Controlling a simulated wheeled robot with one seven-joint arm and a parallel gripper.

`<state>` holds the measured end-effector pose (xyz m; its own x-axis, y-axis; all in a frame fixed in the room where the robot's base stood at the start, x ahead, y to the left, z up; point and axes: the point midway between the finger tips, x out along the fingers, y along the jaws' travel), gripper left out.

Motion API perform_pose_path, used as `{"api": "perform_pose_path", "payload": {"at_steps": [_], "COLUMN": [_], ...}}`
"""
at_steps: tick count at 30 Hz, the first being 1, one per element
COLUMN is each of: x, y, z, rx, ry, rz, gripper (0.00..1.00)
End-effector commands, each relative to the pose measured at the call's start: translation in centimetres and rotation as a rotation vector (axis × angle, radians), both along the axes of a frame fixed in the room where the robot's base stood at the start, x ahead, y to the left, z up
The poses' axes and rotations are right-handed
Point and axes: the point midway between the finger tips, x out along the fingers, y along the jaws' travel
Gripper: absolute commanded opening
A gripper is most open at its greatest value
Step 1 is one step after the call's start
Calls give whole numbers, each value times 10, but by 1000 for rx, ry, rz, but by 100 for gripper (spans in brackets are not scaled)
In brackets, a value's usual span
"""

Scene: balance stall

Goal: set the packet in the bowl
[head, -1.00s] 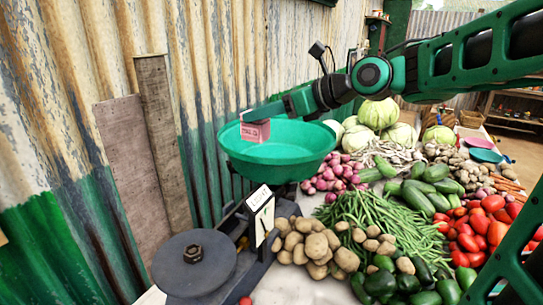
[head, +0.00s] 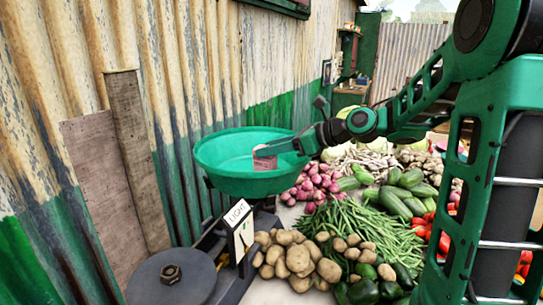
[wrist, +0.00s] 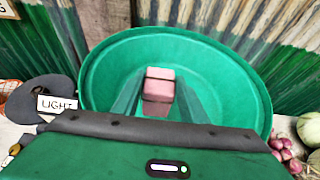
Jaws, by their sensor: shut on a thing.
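The packet (head: 264,162) is a small pink block. My gripper (head: 272,152) is shut on it and holds it within the outline of the bowl. The green bowl (head: 215,170) sits on the scale, wide and open at the top. In the wrist view the packet (wrist: 159,84) is between my two fingers (wrist: 158,95), over the bowl's inside, with the bowl's rim (wrist: 95,75) all around. A darker pink patch shows just below the packet. I cannot tell whether the packet touches the bowl's floor.
The scale has a sign reading LIGHT (head: 238,213) and a round dark weight (head: 172,280) at its near end. Potatoes (head: 295,258), green beans (head: 365,230) and onions (head: 318,182) lie to the right. A corrugated wall (head: 185,90) stands close behind the bowl.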

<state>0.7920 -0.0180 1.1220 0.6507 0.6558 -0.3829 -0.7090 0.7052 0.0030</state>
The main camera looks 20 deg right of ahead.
Motion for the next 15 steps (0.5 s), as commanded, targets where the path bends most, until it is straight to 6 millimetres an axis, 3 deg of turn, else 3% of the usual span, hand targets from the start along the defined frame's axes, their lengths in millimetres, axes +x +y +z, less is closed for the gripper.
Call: {"api": "perform_pose_path", "payload": {"at_steps": [4, 15], "x": [0, 0], "y": [0, 0], "z": [-17, -20], "rx": [2, 0], "ry": [2, 0], "rz": [-1, -1], "gripper": [12, 12]}}
